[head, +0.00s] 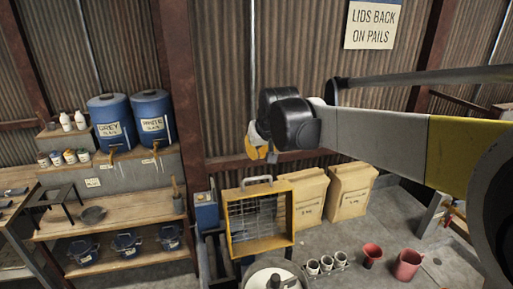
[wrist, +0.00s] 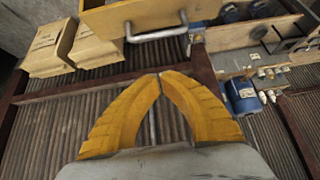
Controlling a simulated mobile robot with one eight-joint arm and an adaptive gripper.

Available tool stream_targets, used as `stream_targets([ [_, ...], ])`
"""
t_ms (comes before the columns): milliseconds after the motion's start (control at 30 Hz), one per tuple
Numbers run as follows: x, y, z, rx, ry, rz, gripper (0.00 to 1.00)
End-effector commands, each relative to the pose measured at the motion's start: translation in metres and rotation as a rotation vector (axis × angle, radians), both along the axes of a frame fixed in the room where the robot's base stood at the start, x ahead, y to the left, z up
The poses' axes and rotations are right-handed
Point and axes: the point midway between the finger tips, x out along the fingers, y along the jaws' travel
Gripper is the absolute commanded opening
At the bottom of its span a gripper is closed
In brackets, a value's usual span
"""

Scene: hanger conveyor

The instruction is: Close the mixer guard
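The mixer guard is a yellow square frame with wire mesh (head: 234,247), standing raised and upright behind the mixer bowl (head: 254,269) in the head view. A grey bar handle (head: 257,180) runs along its top edge. In the wrist view the handle (wrist: 156,36) and part of the guard's yellow frame (wrist: 112,17) show at the top, beyond my fingertips. My gripper (head: 262,153) is above the guard, apart from the handle. Its yellow fingers (wrist: 161,75) meet at the tips in the wrist view, with nothing between them.
Two tan sacks (head: 306,197) (head: 352,190) stand right behind the guard. A blue box (head: 206,213) is at its left. White cups (head: 327,263) and red pails (head: 408,264) stand on the right. A shelf with blue drums (head: 112,122) is at the left.

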Motion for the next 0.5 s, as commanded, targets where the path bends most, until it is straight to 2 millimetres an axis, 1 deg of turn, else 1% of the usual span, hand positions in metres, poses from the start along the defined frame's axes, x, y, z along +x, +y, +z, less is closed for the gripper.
stream_targets([
  [167,0.018,0.003,-0.024,0.000,0.000,0.000,0.00],
  [433,0.052,0.010,-0.070,0.001,0.000,-0.001,0.00],
  [467,0.055,0.011,-0.075,0.001,0.000,-0.001,0.00],
  [500,0.047,0.009,-0.072,0.001,-0.001,-0.001,0.00],
])
